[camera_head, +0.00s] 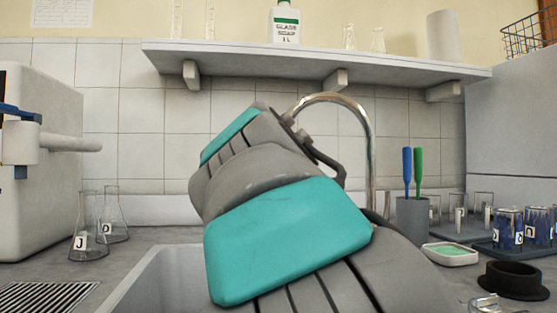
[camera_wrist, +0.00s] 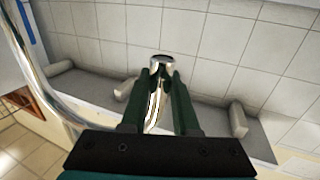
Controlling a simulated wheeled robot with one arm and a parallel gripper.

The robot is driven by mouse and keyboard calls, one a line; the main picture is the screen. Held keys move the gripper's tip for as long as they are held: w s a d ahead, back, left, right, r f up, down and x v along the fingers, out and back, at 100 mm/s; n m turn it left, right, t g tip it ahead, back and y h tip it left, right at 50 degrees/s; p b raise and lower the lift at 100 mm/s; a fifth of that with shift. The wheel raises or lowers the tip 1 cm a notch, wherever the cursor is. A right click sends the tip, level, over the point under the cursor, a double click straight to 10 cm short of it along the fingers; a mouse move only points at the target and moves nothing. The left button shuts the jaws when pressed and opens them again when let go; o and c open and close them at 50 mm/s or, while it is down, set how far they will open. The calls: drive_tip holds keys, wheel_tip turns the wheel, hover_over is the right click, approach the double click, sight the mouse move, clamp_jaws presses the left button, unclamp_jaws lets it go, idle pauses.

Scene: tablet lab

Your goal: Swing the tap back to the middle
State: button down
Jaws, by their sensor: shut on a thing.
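The chrome tap (camera_head: 369,140) rises behind my arm in the head view. Its neck arches to the left, and the spout end drops behind my wrist, where it is mostly hidden. In the wrist view my gripper (camera_wrist: 161,84) is shut on the tap's spout, with one dark green finger on each side. The spout's round open end (camera_wrist: 162,59) shows between the fingertips. The tap's curved neck also shows at the left of the wrist view (camera_wrist: 40,75). The sink (camera_head: 160,272) lies below, largely covered by my arm.
A shelf (camera_head: 320,58) with a soap bottle (camera_head: 285,22) and glassware runs above the tap. Flasks (camera_head: 88,235) stand left of the sink. Right of the tap are a brush holder (camera_head: 412,220), a soap dish (camera_head: 450,254), labelled beakers (camera_head: 508,229) and a black ring (camera_head: 512,281).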

drive_tip(key=shift+d+b+v, duration=0.15)
drive_tip(key=shift+b+v, duration=0.1)
drive_tip(key=shift+v, duration=0.4)
drive_tip(key=shift+d+b+v, duration=0.15)
drive_tip(key=shift+b+v, duration=0.05)
drive_tip(key=shift+v, duration=0.45)
drive_tip(key=shift+s, duration=0.1)
drive_tip(key=c, duration=0.7)
unclamp_jaws()
